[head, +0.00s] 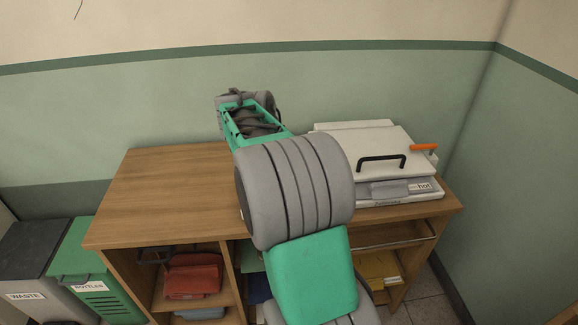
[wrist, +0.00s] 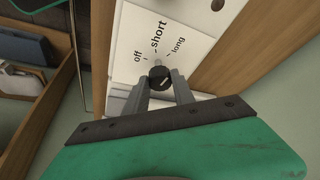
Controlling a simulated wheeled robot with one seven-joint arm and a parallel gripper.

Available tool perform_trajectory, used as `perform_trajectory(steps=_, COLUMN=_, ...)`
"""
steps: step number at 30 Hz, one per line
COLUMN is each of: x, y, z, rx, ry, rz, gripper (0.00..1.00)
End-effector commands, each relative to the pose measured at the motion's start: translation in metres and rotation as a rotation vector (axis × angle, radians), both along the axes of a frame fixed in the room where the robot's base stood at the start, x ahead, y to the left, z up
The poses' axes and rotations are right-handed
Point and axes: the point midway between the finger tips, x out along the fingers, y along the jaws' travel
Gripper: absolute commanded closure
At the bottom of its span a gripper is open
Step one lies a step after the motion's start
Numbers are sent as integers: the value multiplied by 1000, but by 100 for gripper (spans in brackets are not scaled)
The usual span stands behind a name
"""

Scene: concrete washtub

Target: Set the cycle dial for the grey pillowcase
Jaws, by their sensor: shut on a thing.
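In the wrist view, my gripper (wrist: 159,84) has its two grey fingers closed on either side of a small black dial knob (wrist: 158,74). The knob sits on a white dial plate (wrist: 128,88) marked off, short and long. A pale line on the knob appears to slant up and right, roughly toward long; it is small and hard to read exactly. In the head view, a grey cloth (head: 388,190), perhaps the pillowcase, shows at the front of a white press (head: 350,146). A label there reads "hot".
The press has a black handle (head: 382,159) and an orange lever (head: 424,147). It stands on a wooden bench (head: 150,198), whose left top is clear. Waste (head: 30,250) and bottles (head: 82,255) bins stand left.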

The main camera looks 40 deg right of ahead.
Motion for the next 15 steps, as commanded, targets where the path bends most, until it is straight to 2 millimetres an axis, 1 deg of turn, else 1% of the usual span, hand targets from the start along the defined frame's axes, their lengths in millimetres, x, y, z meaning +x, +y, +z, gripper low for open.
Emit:
perform_trajectory(steps=7, x=1, y=-1, z=2, rx=0, ry=3, rz=-192, gripper=100)
perform_trajectory(steps=15, x=1, y=-2, z=0, rx=-1, ry=3, rz=-316, gripper=100)
